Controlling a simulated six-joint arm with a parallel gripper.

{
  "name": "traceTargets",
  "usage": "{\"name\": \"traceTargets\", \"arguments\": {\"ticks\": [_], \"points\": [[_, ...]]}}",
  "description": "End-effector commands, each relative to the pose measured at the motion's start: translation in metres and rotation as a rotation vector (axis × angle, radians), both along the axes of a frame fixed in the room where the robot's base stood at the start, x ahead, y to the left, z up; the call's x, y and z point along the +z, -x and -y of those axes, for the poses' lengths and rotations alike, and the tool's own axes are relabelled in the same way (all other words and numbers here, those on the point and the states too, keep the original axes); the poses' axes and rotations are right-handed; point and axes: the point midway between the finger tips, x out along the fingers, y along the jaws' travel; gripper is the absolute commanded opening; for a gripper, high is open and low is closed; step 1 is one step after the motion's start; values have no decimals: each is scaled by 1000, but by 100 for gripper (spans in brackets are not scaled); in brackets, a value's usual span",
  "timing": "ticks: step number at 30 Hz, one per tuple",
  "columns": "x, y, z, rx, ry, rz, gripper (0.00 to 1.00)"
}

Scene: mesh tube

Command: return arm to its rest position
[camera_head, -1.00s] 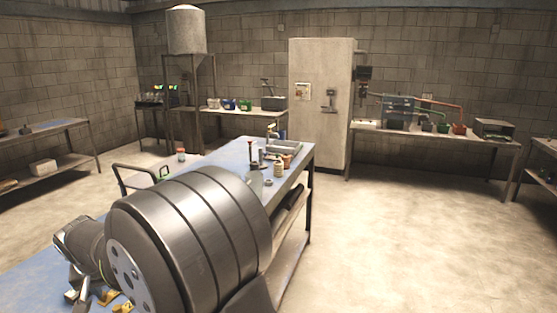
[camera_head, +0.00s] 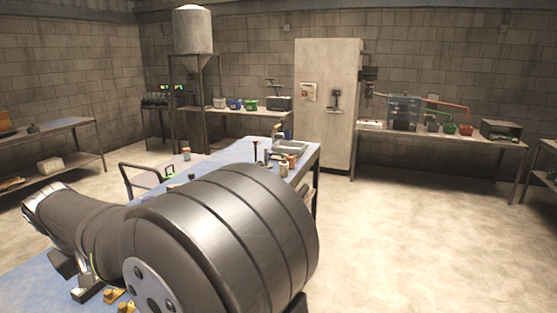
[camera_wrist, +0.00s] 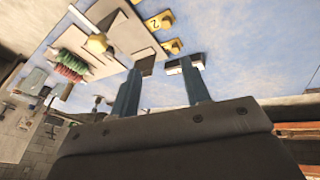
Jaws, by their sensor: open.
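My gripper (camera_wrist: 160,66) shows in the wrist view with its two fingers apart and nothing between them. Its fingers lie over the blue tabletop of the workbench (camera_wrist: 235,50), which also shows in the head view (camera_head: 222,163). In the head view my dark arm links fill the lower left and middle, and the gripper itself cannot be made out there.
Red and green rolls (camera_wrist: 72,64) show in the wrist view. A cart handle (camera_head: 140,180) stands left of the bench. A white cabinet (camera_head: 322,110) is at the back wall. Open floor (camera_head: 420,230) lies to the right.

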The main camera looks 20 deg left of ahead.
Motion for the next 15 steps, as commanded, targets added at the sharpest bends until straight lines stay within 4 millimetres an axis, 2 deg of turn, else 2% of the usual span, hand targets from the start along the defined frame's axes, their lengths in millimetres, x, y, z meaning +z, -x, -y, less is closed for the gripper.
{"name": "traceTargets", "arguments": {"ticks": [7, 15], "points": [[2, 3, -4, 177, 81, 60, 43], [3, 5, -5, 269, 124, 88, 43]]}}
